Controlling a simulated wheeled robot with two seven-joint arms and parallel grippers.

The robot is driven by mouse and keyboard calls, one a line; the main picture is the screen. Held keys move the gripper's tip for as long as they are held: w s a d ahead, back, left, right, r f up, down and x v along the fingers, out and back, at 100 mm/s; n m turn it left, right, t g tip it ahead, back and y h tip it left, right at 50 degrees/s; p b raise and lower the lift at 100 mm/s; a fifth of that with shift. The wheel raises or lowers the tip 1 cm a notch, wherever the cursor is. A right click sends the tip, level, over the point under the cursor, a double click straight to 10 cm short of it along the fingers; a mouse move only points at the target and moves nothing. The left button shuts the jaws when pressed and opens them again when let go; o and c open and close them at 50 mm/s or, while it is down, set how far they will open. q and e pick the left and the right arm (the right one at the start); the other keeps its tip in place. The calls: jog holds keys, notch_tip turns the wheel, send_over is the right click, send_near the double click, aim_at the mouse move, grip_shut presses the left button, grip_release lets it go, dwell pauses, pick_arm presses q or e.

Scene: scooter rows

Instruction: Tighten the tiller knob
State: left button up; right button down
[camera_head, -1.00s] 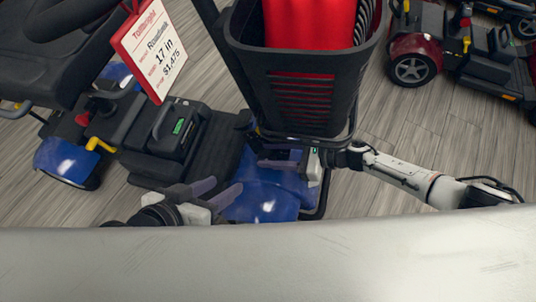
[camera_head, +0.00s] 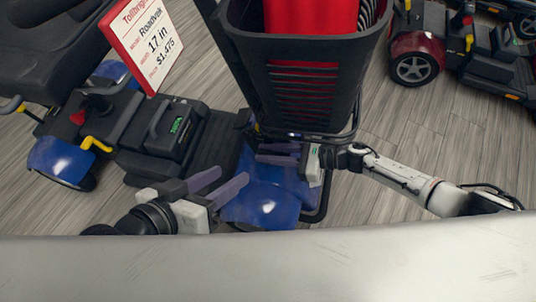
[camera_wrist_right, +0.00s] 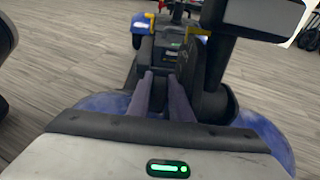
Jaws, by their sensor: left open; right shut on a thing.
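The blue scooter's dark tiller (camera_head: 228,52) rises behind the front basket; its column also shows in the right wrist view (camera_wrist_right: 214,62). My right gripper (camera_head: 262,153) reaches in from the right below the basket, at the tiller's foot. Its fingers, also in the right wrist view (camera_wrist_right: 162,78), are shut on a small dark part, which I take to be the tiller knob; the fingers mostly hide it. My left gripper (camera_head: 232,177) is open and empty, over the scooter's front deck edge and blue front cover (camera_head: 262,205), apart from the tiller.
A black basket (camera_head: 245,75) with a red item (camera_head: 310,15) hangs over my right gripper. A price tag (camera_head: 150,40) hangs at the upper left near the seat (camera_head: 45,60). A red scooter (camera_head: 415,50) stands at the upper right.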

jog(key=shift+f+y, duration=0.35)
jog(key=shift+y, duration=0.15)
jog(key=shift+d+r, duration=0.1)
jog(key=shift+r, duration=0.1)
jog(key=shift+w+d+f+t+y, duration=0.1)
jog(key=shift+w+d+t+y, duration=0.1)
jog(key=shift+t+y, duration=0.35)
pick_arm(q)
jog(key=shift+d+r+h, duration=0.25)
jog(key=shift+r+h, duration=0.05)
pick_arm(e)
jog(key=shift+y, duration=0.25)
jog(key=shift+s+d, duration=0.1)
jog(key=shift+s, duration=0.1)
jog(key=shift+y, duration=0.3)
jog(key=c, duration=1.6)
grip_release()
jog(key=shift+s, duration=0.1)
